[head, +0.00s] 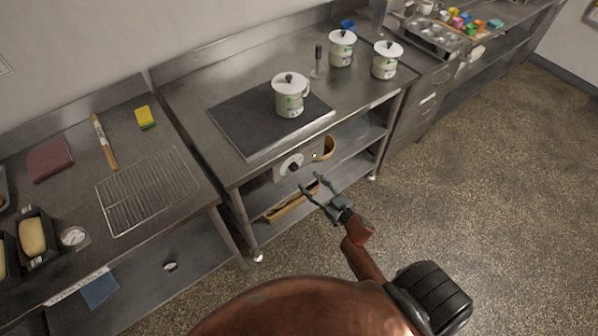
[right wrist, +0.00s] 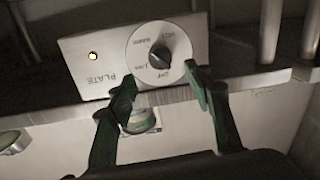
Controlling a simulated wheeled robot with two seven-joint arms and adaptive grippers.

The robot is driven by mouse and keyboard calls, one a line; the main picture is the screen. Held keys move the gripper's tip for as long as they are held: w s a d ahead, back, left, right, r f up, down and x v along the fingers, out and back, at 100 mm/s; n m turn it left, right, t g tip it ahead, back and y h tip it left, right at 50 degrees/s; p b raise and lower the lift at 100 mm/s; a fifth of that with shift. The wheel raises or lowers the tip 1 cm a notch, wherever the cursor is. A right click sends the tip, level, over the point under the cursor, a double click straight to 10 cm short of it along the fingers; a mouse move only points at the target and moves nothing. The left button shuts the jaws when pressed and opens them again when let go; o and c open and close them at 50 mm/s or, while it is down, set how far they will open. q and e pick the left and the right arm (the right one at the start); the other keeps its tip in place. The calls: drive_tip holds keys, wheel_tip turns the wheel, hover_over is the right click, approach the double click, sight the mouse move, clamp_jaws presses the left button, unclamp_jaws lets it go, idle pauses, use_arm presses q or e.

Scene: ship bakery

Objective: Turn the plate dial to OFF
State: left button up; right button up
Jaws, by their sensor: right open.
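The plate dial (head: 291,166) is a black knob on a round pale face, on the panel under the front edge of the dark hot plate (head: 238,128). In the right wrist view the dial (right wrist: 160,57) appears upside down, with OFF at the lower edge of its face; I cannot tell where its pointer stands. A small light (right wrist: 93,56) glows on the panel beside it. My right gripper (head: 312,183) is open and empty in front of the dial. Its green fingers (right wrist: 161,80) straddle the lower part of the dial face, apparently apart from the knob. My left gripper is not in view.
A lidded pot (head: 289,98) stands on the hot plate, with two more (head: 342,50) (head: 385,62) at the right of the counter. A wooden item (head: 325,149) is beside the panel. A wire rack (head: 148,190) lies on the left counter. The floor at right is clear.

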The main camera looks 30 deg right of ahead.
sight(294, 168)
drive_tip(key=w+a, duration=0.1)
drive_tip(key=w, duration=0.6)
drive_tip(key=shift+w+b, duration=0.25)
drive_tip(key=shift+b, duration=0.1)
drive_tip(key=shift+c, duration=0.2)
